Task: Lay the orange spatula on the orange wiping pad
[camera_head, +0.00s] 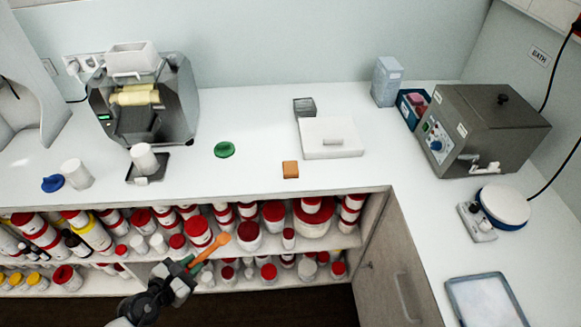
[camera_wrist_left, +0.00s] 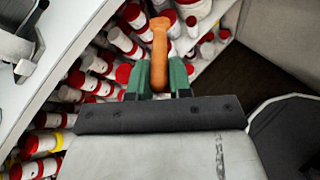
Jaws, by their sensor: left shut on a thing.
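The orange spatula (camera_head: 212,249) is held in my left gripper (camera_head: 188,267), in front of the shelves and below the counter top. In the left wrist view the spatula (camera_wrist_left: 160,48) stands out between the green fingers of the gripper (camera_wrist_left: 159,78), which are shut on it. The orange wiping pad (camera_head: 290,169) is a small square lying flat near the front edge of the counter, up and to the right of the gripper. Nothing lies on the pad. My right gripper is not in view.
A white flat box (camera_head: 331,138) is just behind the pad, and a green lid (camera_head: 224,149) lies to its left. The mill (camera_head: 146,100) stands at the back left, the bath (camera_head: 484,128) at the right. Shelves of jars (camera_head: 198,231) are under the counter.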

